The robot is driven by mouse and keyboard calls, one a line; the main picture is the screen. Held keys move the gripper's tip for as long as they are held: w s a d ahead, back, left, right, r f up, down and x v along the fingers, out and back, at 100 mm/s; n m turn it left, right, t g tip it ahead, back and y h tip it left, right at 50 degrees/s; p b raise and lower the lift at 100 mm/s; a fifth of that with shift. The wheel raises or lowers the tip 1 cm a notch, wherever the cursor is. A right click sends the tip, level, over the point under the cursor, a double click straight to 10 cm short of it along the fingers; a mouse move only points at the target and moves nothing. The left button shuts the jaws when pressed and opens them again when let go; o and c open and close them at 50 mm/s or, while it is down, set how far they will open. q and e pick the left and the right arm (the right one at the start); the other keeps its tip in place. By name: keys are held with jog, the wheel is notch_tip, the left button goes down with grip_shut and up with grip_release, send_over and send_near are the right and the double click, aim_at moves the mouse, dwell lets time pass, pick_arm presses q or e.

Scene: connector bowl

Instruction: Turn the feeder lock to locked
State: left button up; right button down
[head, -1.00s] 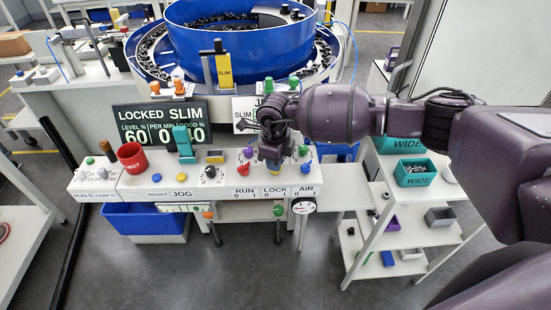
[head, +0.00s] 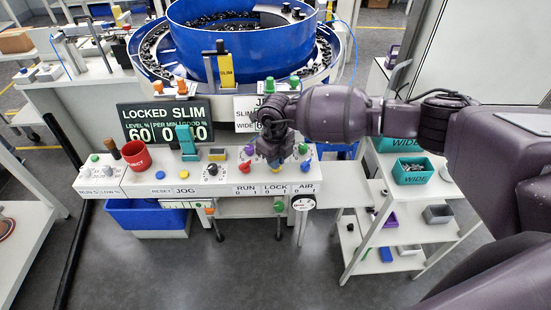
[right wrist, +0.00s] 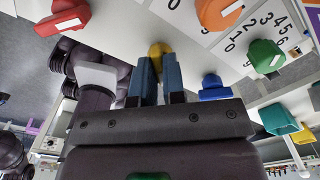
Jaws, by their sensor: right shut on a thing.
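The feeder lock is a yellow knob (right wrist: 158,48) on the sloping white control panel, seen between my fingertips in the right wrist view. My right gripper (right wrist: 158,62) is shut on it, with one blue finger on each side. In the head view my right gripper (head: 272,155) reaches down to the panel above the LOCK label (head: 276,190) and mostly hides the knob. The knob's exact angle is hard to read. The black display (head: 165,122) reads LOCKED SLIM. My left gripper is not in view.
A purple knob (head: 251,152) and a red knob (head: 245,168) stand left of the gripper; green (head: 303,149) and blue (head: 305,165) knobs stand close on its right. The blue feeder bowl (head: 235,50) is behind. A red mug (head: 135,155) stands on the left.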

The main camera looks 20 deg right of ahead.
jog(key=c, duration=1.2)
grip_release()
jog(key=shift+r, duration=0.1)
notch_tip(320, 180, up, 11)
